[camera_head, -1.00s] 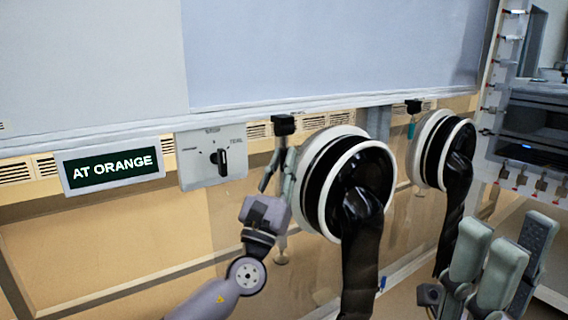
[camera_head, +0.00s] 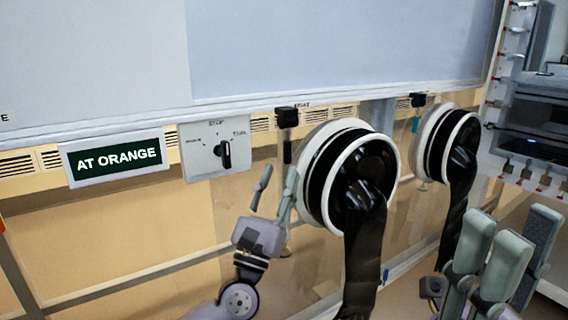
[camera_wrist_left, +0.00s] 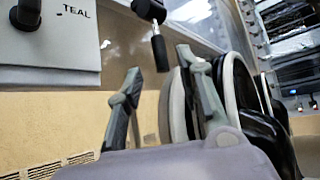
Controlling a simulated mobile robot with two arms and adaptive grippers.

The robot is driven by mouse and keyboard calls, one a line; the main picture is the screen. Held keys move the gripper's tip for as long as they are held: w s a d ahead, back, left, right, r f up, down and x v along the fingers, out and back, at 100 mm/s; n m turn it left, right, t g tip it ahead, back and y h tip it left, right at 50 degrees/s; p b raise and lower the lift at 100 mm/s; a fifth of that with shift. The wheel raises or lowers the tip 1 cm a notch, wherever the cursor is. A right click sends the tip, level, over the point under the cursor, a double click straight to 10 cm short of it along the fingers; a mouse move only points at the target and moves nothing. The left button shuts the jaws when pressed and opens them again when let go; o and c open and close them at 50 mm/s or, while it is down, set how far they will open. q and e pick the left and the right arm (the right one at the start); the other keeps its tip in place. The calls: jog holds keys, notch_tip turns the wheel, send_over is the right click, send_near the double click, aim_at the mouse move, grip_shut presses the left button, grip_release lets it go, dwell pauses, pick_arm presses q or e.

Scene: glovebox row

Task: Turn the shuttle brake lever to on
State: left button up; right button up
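The shuttle brake lever hangs from a black block (camera_head: 287,117) under the window ledge, beside a small label that looks like "BRAKE". Its dark handle (camera_head: 287,148) points down. In the left wrist view the handle (camera_wrist_left: 159,50) shows ahead, just beyond my fingertips. My left gripper (camera_head: 277,182) is open and empty. Its fingers point up, just below the handle, with the right finger close to it in the picture. In the left wrist view the gripper (camera_wrist_left: 158,72) has a clear gap between its fingers. My right gripper (camera_head: 505,235) is at the lower right, with its fingers apart and empty.
Glove ports with black gloves (camera_head: 362,190) (camera_head: 455,150) stand right of the lever. A selector knob panel (camera_head: 215,165) and an "AT ORANGE" sign (camera_head: 117,158) are to the left. A similar black block with a teal handle (camera_head: 415,124) hangs further right.

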pick_arm(q)
jog(key=shift+v, duration=1.15)
